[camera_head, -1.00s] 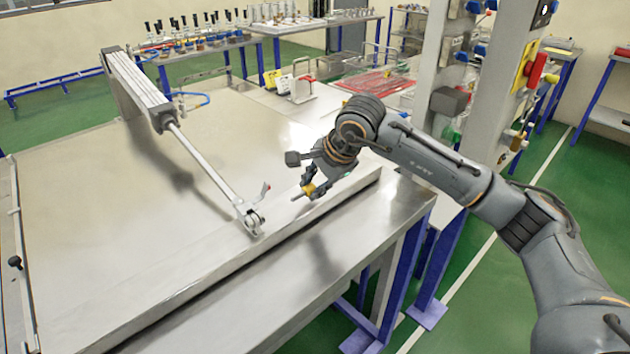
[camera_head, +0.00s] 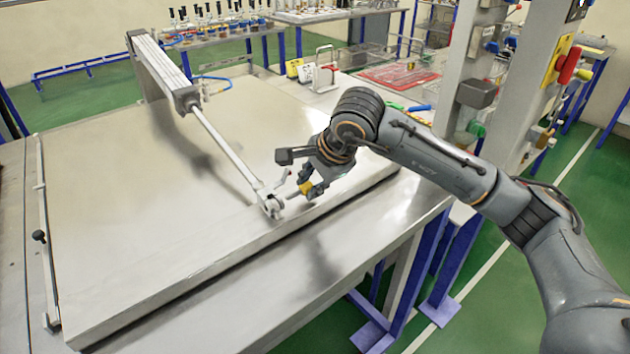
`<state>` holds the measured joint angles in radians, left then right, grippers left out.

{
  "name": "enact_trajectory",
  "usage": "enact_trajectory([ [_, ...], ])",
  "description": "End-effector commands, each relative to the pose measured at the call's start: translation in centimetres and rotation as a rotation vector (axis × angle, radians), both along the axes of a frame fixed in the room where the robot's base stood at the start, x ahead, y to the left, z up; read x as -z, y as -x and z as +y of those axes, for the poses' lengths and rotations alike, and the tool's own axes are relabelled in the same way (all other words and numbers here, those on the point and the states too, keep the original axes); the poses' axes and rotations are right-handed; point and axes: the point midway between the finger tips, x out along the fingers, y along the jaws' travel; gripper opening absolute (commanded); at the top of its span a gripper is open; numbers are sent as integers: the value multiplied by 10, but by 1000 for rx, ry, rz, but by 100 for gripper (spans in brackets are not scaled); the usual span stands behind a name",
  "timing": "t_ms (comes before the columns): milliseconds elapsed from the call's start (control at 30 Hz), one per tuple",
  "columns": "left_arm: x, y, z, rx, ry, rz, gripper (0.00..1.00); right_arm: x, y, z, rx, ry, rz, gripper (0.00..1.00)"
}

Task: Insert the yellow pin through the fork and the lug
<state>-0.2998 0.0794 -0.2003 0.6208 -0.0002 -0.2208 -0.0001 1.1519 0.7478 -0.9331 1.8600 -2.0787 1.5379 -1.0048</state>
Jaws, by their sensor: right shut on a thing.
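The yellow pin (camera_head: 306,187) is held in my right gripper (camera_head: 309,186), which is shut on its yellow head. The pin's thin shaft points left toward the fork (camera_head: 271,206) at the lower end of the cylinder rod. The fork sits at the front edge of the large metal lid, and the lug there is too small to make out clearly. The pin tip is close to the right side of the fork; whether it touches cannot be told. My left gripper is not in view.
The pneumatic cylinder (camera_head: 160,68) slants across the lid (camera_head: 120,210). A small lever (camera_head: 282,178) stands up beside the fork. A metal table ledge (camera_head: 300,265) runs along the front. Racks and a red tray (camera_head: 395,75) are behind.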

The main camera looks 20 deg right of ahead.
Motion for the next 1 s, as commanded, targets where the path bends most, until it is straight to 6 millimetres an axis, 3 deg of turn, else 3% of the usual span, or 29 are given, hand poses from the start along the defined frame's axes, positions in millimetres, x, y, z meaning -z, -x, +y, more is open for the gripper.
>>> enact_trajectory([
  [1000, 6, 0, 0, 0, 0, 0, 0, -1, 0, 0, 0, 0, -1, 0],
])
